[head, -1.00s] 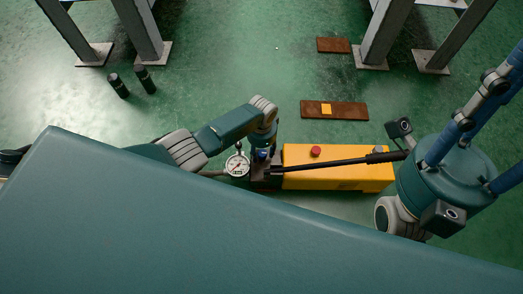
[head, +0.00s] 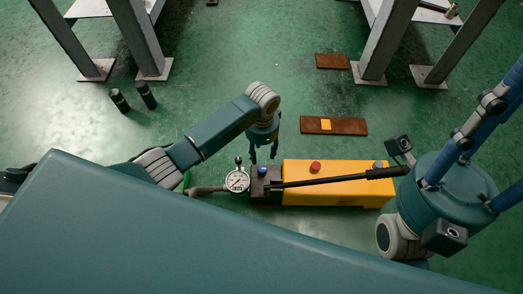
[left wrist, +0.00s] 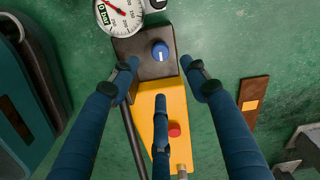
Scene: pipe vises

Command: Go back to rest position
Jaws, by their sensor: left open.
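My left gripper (head: 265,153) hangs open and empty above the dark end block of a yellow hydraulic pump (head: 330,194). Its three blue fingers also show spread apart in the left wrist view (left wrist: 160,76). A blue knob (left wrist: 160,51) on the dark block shows between the fingers, with nothing gripped. My right gripper (head: 482,125) is at the right edge of the head view, its blue fingers pointing up and right. Its fingertips are cut off by the frame, so its opening cannot be judged.
A round gauge (head: 237,181) sits at the pump's left end, and a long black lever (head: 340,179) runs along its top. A rusty plate (head: 347,127) lies behind. Two black cylinders (head: 147,95) stand at left. Grey legs (head: 137,40) stand at the back. Green floor between is clear.

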